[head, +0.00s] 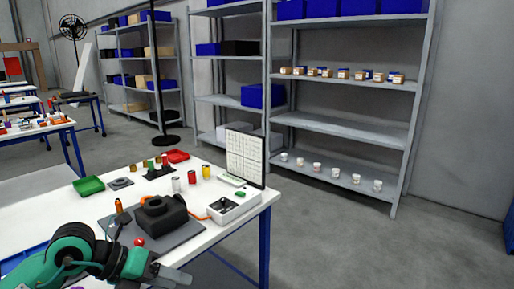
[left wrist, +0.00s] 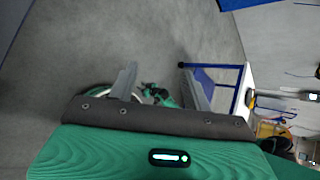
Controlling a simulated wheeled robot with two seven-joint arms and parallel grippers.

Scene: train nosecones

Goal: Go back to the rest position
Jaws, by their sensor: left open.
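My left gripper (head: 172,274) is at the bottom of the head view, at the end of my green and black arm, just off the near edge of the white table (head: 240,210). In the left wrist view its two grey fingers (left wrist: 160,88) are spread apart with nothing between them, and grey floor shows beyond. My right gripper is not in view. On the table a black device (head: 162,213) sits on a grey mat (head: 112,223), beyond my left gripper and apart from it.
A white box (head: 234,207) and an upright panel (head: 246,154) stand at the table's right end. Grey shelves (head: 345,126) stand behind. The floor (head: 350,245) at right is clear.

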